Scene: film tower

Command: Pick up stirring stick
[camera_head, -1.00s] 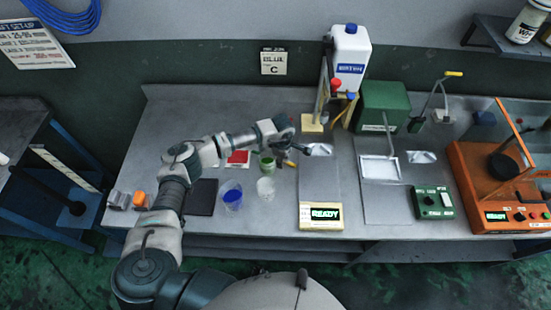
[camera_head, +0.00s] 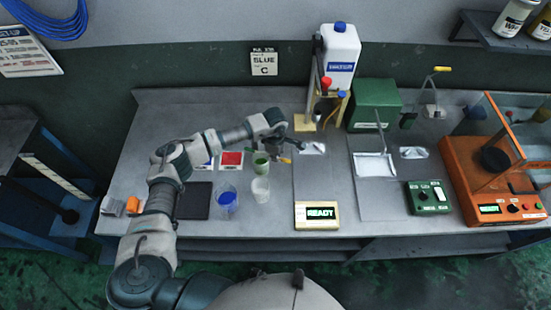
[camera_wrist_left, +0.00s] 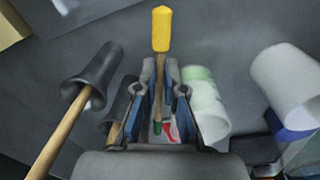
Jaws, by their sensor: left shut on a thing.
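The stirring stick (camera_wrist_left: 161,30) has a yellow end, a thin wooden shaft and a small green end. In the left wrist view it runs between the fingers of my left gripper (camera_wrist_left: 163,88), which is shut on it. In the head view my left gripper (camera_head: 293,146) is over the bench beside the green cup (camera_head: 261,161). The stick's middle is partly hidden by the fingers. My right gripper is not in view.
Black-headed tools with wooden handles (camera_wrist_left: 70,125) lie close left of the gripper in the wrist view. A white cup (camera_head: 261,189) and a blue cup (camera_head: 227,203) stand nearby. The READY scale (camera_head: 317,214) and the orange machine (camera_head: 497,195) stand to the right.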

